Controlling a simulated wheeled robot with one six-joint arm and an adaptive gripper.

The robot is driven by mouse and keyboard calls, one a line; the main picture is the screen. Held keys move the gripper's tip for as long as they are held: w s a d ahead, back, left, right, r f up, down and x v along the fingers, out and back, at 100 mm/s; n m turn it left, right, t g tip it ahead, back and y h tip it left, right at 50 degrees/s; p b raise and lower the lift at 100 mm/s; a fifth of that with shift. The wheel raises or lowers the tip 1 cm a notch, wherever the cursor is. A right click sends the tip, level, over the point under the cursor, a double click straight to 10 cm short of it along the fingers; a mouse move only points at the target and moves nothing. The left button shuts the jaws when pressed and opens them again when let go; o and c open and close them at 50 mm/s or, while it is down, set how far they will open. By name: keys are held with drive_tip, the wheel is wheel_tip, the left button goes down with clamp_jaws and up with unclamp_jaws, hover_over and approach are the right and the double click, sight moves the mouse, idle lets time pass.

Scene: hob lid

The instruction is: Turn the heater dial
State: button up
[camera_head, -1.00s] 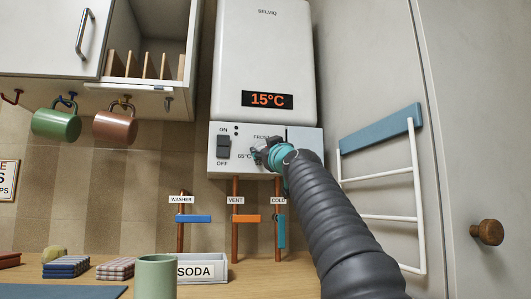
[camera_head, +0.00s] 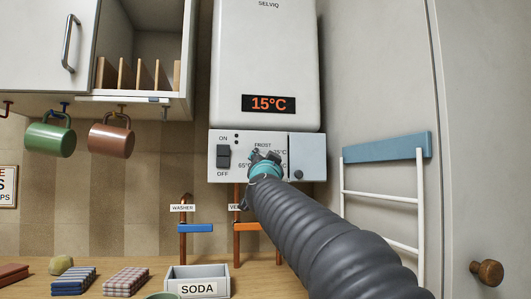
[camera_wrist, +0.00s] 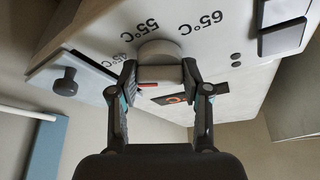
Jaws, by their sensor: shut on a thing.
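The heater (camera_head: 266,60) is a white wall unit whose display (camera_head: 268,103) reads 15°C. Its lower panel (camera_head: 307,146) carries a dial scale with FROST at the top and 65°C at lower left. The pale round dial (camera_wrist: 158,50) shows in the wrist view, with 55°C and 65°C printed beside it. My gripper (camera_wrist: 160,76) is shut on the dial, one finger on each side. In the head view my gripper (camera_head: 263,157) covers the dial. The dial's pointer setting cannot be read clearly.
An ON/OFF switch (camera_head: 223,157) is left of the dial and a small dark knob (camera_head: 299,174) is to its right. Pipes with a blue washer valve (camera_head: 195,228) and an orange vent valve (camera_head: 247,227) are below. A towel rack (camera_head: 386,147) is at right.

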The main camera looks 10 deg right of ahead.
drive_tip(key=m+g+h, duration=0.1)
drive_tip(key=m, duration=0.3)
drive_tip(key=m+g, duration=0.2)
drive_tip(key=m, duration=0.3)
drive_tip(key=m+g+h, duration=0.1)
drive_tip(key=m, duration=0.4)
drive_tip(key=shift+a+r+g+h, duration=0.15)
drive_tip(key=shift+r+g+h, duration=0.15)
drive_tip(key=shift+g, duration=0.1)
drive_tip(key=shift+m, duration=0.3)
drive_tip(key=o, duration=1.2)
drive_tip(key=shift+c, duration=0.2)
drive_tip(key=v, duration=1.2)
